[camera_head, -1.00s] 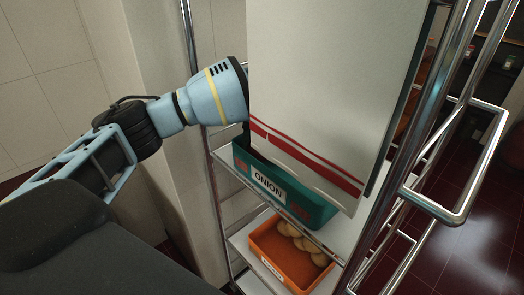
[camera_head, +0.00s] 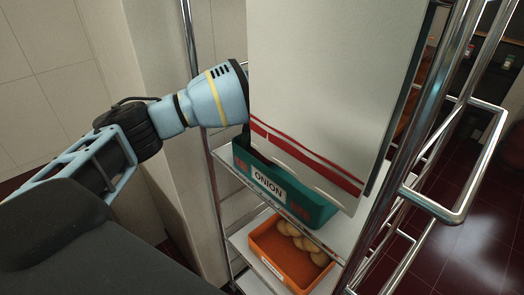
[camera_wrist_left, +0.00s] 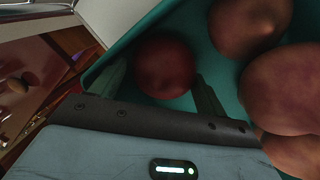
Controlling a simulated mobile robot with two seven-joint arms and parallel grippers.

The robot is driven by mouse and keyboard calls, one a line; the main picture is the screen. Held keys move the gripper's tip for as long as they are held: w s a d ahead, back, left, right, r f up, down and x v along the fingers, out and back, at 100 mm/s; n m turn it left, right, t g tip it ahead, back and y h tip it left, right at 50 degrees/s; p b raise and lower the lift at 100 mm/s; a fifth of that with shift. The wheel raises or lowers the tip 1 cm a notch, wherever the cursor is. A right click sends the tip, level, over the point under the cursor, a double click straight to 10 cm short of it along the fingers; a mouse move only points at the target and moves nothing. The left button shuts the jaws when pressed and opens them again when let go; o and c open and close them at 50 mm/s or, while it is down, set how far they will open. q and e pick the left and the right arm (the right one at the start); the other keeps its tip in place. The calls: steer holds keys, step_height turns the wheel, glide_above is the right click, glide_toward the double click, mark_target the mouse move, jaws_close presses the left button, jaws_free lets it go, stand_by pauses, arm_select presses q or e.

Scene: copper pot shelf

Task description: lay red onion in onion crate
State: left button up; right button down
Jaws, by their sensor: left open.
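The teal onion crate (camera_head: 318,213), labelled ONION, stands on a rack shelf in the head view. A hanging white cloth hides most of its inside. My left wrist reaches in above the crate from the left, and its fingers are hidden there. In the left wrist view my left gripper (camera_wrist_left: 164,84) is open, pointing down into the crate (camera_wrist_left: 182,22). A dark red onion (camera_wrist_left: 165,62) lies between its fingers, seemingly on the crate's floor. I cannot tell whether the fingers touch it. Several brownish-red onions (camera_wrist_left: 288,85) lie to the right. My right gripper is not in view.
The white cloth (camera_head: 315,85) with red stripes hangs in front of the rack. An orange crate (camera_head: 265,262) with tan, rounded contents stands on the shelf below. Chrome rack posts (camera_head: 408,140) and a handle (camera_head: 440,210) rise at the right.

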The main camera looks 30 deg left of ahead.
arm_select(q)
step_height(320, 180, up, 11)
steer(key=d, duration=0.2)
steer(key=shift+w, duration=0.4)
steer(key=shift+d, duration=0.1)
